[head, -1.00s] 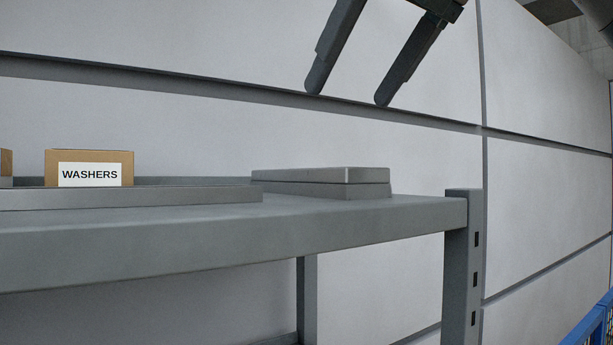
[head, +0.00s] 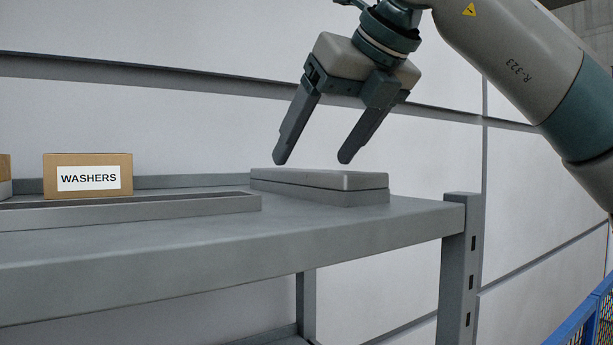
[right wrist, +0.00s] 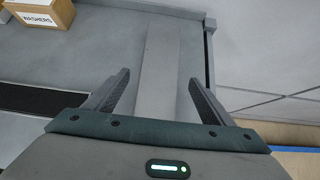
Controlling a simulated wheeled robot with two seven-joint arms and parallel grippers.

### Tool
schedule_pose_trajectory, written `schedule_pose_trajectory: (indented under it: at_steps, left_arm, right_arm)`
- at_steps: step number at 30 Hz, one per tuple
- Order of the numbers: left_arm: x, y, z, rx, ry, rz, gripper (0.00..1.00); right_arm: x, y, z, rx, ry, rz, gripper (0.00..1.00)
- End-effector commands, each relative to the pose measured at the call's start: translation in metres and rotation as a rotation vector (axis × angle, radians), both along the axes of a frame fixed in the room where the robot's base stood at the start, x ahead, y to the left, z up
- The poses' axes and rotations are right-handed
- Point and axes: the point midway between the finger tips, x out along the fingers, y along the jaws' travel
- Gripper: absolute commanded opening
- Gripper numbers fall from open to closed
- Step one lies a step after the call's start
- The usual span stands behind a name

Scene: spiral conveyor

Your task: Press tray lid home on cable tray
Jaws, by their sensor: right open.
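The grey tray lid (head: 318,178) lies on the cable tray (head: 366,197) near the right end of the shelf, with a thin dark seam between them. I cannot tell whether the lid is fully seated. My right gripper (head: 311,161) is open and empty, pointing down just above the lid and apart from it as far as I can see. In the right wrist view the lid (right wrist: 160,60) runs lengthwise between the two fingers (right wrist: 158,78). My left gripper is not in view.
A long grey channel with an open top (head: 130,208) lies on the shelf (head: 300,235) to the left. Behind it stands a cardboard box labelled WASHERS (head: 88,176). A shelf post (head: 460,260) stands at the right corner. A panelled wall (head: 180,110) is behind.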

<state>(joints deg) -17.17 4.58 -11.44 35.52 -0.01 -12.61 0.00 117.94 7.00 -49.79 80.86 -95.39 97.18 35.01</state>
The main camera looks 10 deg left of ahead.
Motion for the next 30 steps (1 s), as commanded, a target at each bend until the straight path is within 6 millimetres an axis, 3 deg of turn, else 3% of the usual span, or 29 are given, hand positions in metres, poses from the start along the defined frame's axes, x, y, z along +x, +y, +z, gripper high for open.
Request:
schedule_pose_trajectory:
  at_steps: [8, 18, 30]
  left_arm:
    - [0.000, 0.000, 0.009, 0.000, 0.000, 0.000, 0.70]
    - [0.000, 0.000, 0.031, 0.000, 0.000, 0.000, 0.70]
    - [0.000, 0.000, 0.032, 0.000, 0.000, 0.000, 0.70]
  right_arm:
    - [0.004, 0.005, -0.005, -0.001, 0.002, 0.002, 0.77]
    - [0.022, 0.023, -0.032, -0.002, 0.003, 0.002, 0.77]
    - [0.025, 0.026, -0.038, 0.000, 0.001, 0.001, 0.77]
